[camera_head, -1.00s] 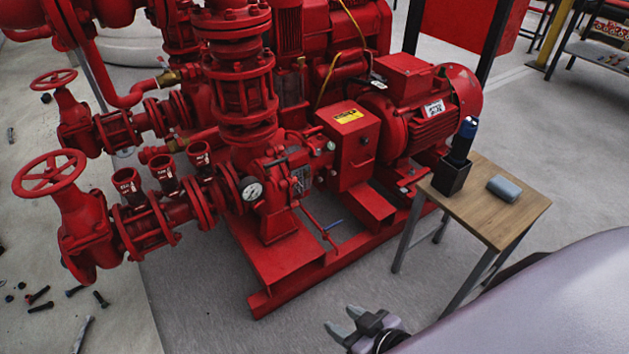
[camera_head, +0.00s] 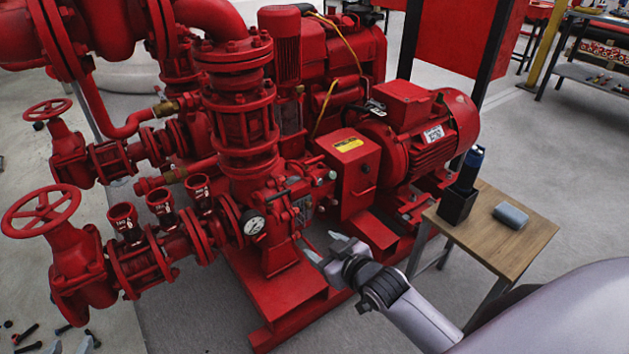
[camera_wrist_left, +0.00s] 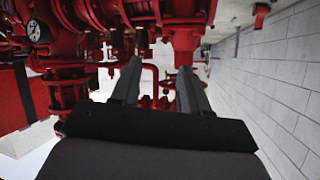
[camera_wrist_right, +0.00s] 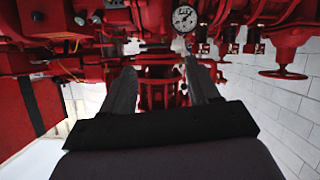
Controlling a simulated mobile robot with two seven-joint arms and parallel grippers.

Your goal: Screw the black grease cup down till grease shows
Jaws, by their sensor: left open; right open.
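The red pump (camera_head: 290,205) with its white-faced gauge (camera_head: 253,225) is left of centre in the head view. I cannot pick out the black grease cup for certain in any view. My right gripper (camera_head: 322,246) is open and empty in front of the pump, right of the gauge. Its two fingers also show in the right wrist view (camera_wrist_right: 158,66), apart, with the gauge (camera_wrist_right: 185,18) beyond them. My left gripper is outside the head view. In the left wrist view (camera_wrist_left: 160,68) it is open and empty, facing red pipework.
Red handwheels (camera_head: 42,212) stick out at the left.

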